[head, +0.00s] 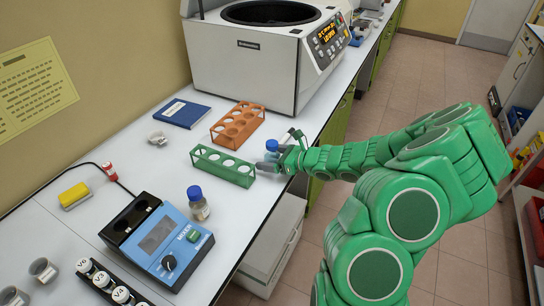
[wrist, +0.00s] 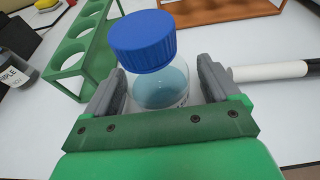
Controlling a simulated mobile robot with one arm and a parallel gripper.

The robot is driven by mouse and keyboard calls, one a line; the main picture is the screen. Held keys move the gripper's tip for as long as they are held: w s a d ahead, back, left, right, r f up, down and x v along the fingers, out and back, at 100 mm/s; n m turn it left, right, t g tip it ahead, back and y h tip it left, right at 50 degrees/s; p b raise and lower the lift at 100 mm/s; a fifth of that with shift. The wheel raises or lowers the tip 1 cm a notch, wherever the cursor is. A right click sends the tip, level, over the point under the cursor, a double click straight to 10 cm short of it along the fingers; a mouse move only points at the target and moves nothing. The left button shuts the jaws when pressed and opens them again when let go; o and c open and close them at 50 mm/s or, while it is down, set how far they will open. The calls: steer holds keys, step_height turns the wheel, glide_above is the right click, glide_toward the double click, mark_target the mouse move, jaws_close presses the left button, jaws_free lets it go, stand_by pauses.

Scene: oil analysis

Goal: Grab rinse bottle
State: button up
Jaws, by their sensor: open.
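A small clear bottle with a blue cap and pale bluish liquid, which I take as the rinse bottle (wrist: 163,86), stands upright between my gripper's fingers in the wrist view. In the head view its blue cap (head: 272,145) shows at the bench's front edge, beside the green rack. My gripper (wrist: 160,72) is open, with one grey finger on each side of the bottle. Small gaps seem to show between fingers and glass; contact is hard to tell. In the head view my gripper (head: 270,159) partly hides the bottle's lower body. The bottle's label is mostly hidden.
The green rack (head: 222,164) is close on the left, the orange rack (head: 237,122) behind. A white-and-black marker-like object (wrist: 270,72) lies to the right. Another blue-capped bottle (head: 199,207) stands beside the blue mixer (head: 163,240). A large centrifuge (head: 248,65) stands at the back.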

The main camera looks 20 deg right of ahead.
steer(key=shift+w+a+f, duration=0.2)
steer(key=shift+w+a, duration=0.25)
steer(key=shift+c, duration=0.3)
steer(key=c, duration=1.1)
steer(key=shift+r, duration=0.1)
steer(key=shift+r, duration=4.95)
